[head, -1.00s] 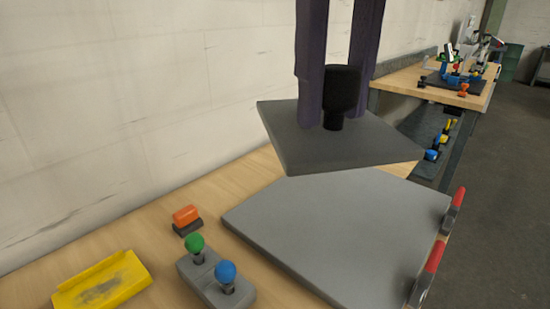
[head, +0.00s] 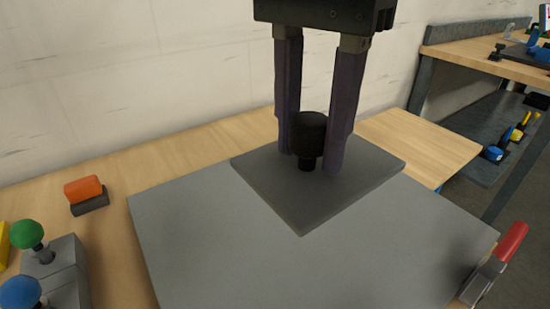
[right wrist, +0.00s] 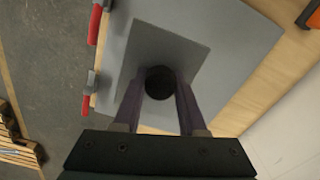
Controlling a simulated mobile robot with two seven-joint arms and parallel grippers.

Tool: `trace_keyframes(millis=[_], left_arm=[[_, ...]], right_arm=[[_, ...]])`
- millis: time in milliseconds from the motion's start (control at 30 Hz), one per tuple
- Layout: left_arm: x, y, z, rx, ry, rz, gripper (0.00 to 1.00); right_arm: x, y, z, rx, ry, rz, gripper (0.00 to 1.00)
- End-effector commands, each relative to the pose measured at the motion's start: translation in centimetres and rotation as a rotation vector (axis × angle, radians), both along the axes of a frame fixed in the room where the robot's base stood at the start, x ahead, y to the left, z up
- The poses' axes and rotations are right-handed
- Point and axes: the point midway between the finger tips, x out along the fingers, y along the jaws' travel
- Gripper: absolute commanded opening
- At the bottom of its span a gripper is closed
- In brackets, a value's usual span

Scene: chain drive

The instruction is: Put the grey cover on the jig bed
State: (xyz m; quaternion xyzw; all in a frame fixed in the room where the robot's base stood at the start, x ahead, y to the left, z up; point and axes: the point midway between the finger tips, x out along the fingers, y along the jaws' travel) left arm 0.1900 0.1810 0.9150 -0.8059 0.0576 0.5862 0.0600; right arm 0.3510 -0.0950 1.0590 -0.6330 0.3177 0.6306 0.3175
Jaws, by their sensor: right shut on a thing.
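The grey cover (head: 290,205) is a dark flat plate with a black knob (head: 310,128) on top. My right gripper (head: 310,163) is shut on the cover by its knob, with a dark finger on each side. The cover lies level over the back part of the jig bed (head: 220,258), a larger, lighter grey slab on the bench. I cannot tell whether the cover touches the bed or hangs just above it. In the right wrist view the cover (right wrist: 185,47) is over the bed (right wrist: 245,40), towards one side. My left gripper is not in view.
A red-handled clamp (head: 498,262) stands at the bed's right edge. Left of the bed are an orange block (head: 84,190) on a dark base and a grey box with green (head: 27,234) and blue (head: 20,292) knobs. Another bench (head: 480,58) stands at the back right.

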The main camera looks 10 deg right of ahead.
Motion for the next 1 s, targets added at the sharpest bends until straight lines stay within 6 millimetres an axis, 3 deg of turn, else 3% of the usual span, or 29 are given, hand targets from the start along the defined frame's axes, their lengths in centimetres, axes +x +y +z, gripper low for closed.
trace_keyframes(millis=[267,500,1000], left_arm=[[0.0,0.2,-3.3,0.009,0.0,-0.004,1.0],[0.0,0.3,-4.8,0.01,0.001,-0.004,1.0],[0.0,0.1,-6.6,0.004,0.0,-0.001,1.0]], right_arm=[[-0.2,0.2,-6.8,0.0,0.007,-0.032,0.0],[-0.1,0.1,-13.3,-0.002,0.005,-0.03,0.0],[-0.1,0.1,-19.9,-0.002,0.002,-0.028,0.0]])
